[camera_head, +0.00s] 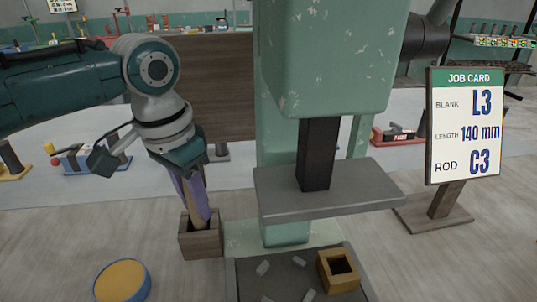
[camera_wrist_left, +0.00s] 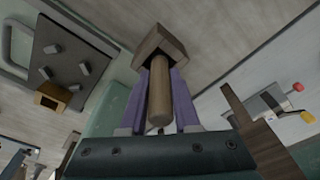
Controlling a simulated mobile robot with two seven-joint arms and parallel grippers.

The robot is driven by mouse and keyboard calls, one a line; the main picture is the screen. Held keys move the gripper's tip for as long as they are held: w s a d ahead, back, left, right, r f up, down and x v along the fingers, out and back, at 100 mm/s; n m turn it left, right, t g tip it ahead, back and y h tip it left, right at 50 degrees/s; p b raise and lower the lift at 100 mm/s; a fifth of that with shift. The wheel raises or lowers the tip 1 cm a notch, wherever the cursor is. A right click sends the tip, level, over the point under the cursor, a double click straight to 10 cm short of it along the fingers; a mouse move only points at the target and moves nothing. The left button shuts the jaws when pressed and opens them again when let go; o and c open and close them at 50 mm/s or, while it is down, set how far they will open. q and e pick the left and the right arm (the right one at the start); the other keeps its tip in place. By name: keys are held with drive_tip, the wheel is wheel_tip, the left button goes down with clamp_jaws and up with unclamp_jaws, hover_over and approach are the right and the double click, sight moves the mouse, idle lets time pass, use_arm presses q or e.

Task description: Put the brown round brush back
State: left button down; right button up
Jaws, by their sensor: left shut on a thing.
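The brown round brush (camera_wrist_left: 160,92) shows its rounded wooden handle between the two purple fingers in the left wrist view. My left gripper (camera_head: 198,212) is shut on it, pointing down, and it also shows in the left wrist view (camera_wrist_left: 160,75). In the head view the fingers hide most of the brush. A small square wooden holder (camera_head: 201,245) stands directly under the fingertips; it also shows in the left wrist view (camera_wrist_left: 150,42). The brush's far end runs to the holder's opening, but how deep it sits cannot be told. My right gripper is not in view.
A green press (camera_head: 320,50) with a grey plate (camera_head: 325,190) stands right of the holder. A dark tray (camera_head: 243,280) holds grey scraps and a yellowish square block (camera_head: 342,270). A round blue-rimmed tub (camera_head: 122,282) is front left. A job card (camera_head: 465,125) stands right.

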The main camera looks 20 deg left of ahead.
use_arm(q)
drive_tip(key=shift+f, duration=0.1)
drive_tip(key=c, duration=0.6)
unclamp_jaws()
drive_tip(key=shift+c, duration=0.2)
wheel_tip(320, 180, up, 12)
drive_tip(key=s+p, duration=0.1)
drive_tip(key=p, duration=0.1)
drive_tip(key=shift+s+a, duration=0.2)
